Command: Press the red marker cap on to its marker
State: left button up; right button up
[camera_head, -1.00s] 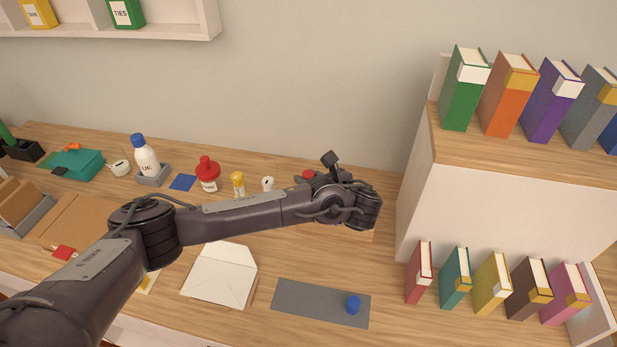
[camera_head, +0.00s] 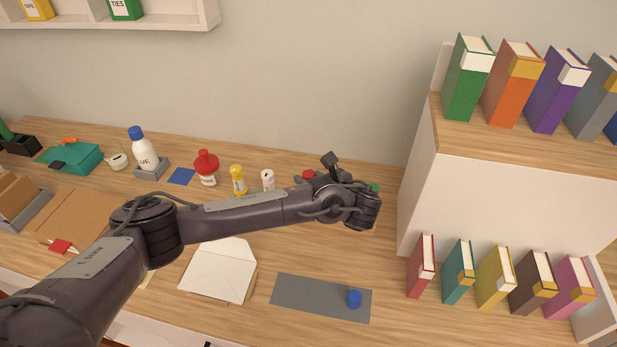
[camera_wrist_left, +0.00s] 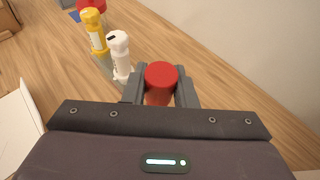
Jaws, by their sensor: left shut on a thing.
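My left gripper (camera_wrist_left: 159,90) is shut on the red marker cap (camera_wrist_left: 161,76), with a grey finger on each side of its round top. Only a short red side shows below that top. In the head view a bit of red (camera_head: 308,175) shows behind my left wrist. I cannot tell whether the cap sits on a marker, as the gripper hides what is beneath. A white marker-like cylinder (camera_wrist_left: 119,52) with a dark spot near its top stands upright just left of the gripper. A yellow marker (camera_wrist_left: 93,32) stands beyond it. My right gripper is in neither view.
A grey mat (camera_head: 310,297) with a blue cap (camera_head: 353,298) lies at the front. An envelope (camera_head: 218,272), a red-topped bottle (camera_head: 206,168) and a glue bottle (camera_head: 143,150) stand or lie further left. A white shelf unit (camera_head: 500,185) with books borders the right side.

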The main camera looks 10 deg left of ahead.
pick_arm(q)
jog(key=shift+s+f+b, duration=0.1)
jog(key=shift+f+b, duration=0.3)
jog(key=shift+f, duration=0.25)
jog(key=o, duration=1)
jog(key=shift+d, duration=0.1)
jog(key=shift+s+d, duration=0.2)
jog(key=shift+d, duration=0.05)
jog(key=v, duration=0.7)
jog(key=shift+r+b, duration=0.15)
jog(key=shift+b, duration=0.2)
jog(key=shift+s, duration=0.1)
